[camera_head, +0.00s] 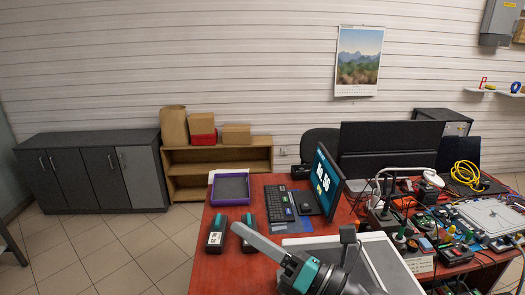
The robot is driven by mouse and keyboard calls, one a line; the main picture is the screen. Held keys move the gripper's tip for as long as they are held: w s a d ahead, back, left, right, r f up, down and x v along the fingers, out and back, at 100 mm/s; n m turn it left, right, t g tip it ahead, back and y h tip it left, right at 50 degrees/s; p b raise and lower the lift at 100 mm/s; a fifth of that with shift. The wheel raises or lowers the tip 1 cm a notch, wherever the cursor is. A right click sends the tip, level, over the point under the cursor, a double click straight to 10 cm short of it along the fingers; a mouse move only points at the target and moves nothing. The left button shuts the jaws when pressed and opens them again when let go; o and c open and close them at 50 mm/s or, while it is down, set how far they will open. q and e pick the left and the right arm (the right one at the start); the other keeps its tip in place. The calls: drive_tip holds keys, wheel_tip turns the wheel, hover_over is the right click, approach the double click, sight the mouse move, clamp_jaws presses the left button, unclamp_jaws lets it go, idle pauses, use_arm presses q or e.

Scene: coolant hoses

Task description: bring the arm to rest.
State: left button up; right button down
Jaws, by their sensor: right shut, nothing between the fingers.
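My right gripper (238,228) comes in at the bottom centre. Its grey fingers are shut with nothing between them and point to the upper left, over the red desk (203,270). A teal section and dark wrist parts show behind the fingers. The fingertips appear beside one of two dark, green-trimmed handheld devices (216,235); I cannot tell whether they touch. My left gripper is not in view.
A purple-rimmed tray (213,200), a keyboard (280,203) and a tilted monitor (327,180) stand on the desk. A cluttered equipment board (490,215) with a yellow cable (466,175) fills the right. Floor (100,255) at left is clear.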

drive_tip(key=w+d+f+m+t+h, duration=0.1)
drive_tip(key=w+d+m+t+h, duration=0.3)
drive_tip(key=d+m+t+h, duration=1.1)
drive_tip(key=s+d+f+m+g+h, duration=0.2)
drive_tip(key=s+f+m+g, duration=0.1)
drive_tip(key=f+m+g, duration=0.45)
drive_tip(key=s+d+f+m+g+h, duration=0.1)
drive_tip(key=s+d+f+m+g, duration=0.15)
drive_tip(key=f+m+g, duration=0.5)
drive_tip(key=s+a+f+m+g+y, duration=0.1)
drive_tip(key=s+f+m+g, duration=0.35)
drive_tip(key=s, duration=0.45)
drive_tip(key=s+f+m+g, duration=0.3)
drive_tip(key=s+f, duration=0.2)
drive_tip(key=s, duration=0.4)
wheel_tip(320, 180, down, 31)
drive_tip(key=s+g+b, duration=0.1)
drive_tip(key=s+b, duration=0.1)
drive_tip(key=b, duration=0.8)
drive_tip(key=s+d+f+b, duration=0.1)
drive_tip(key=s+f+b, duration=0.2)
drive_tip(key=s+f, duration=0.4)
drive_tip(key=s+d+f+n+g+b, duration=0.1)
drive_tip(key=s+f+b, duration=0.3)
drive_tip(key=s+f, duration=0.4)
wheel_tip(320, 180, down, 6)
drive_tip(key=shift+d+b, duration=0.3)
drive_tip(key=shift+g, duration=0.25)
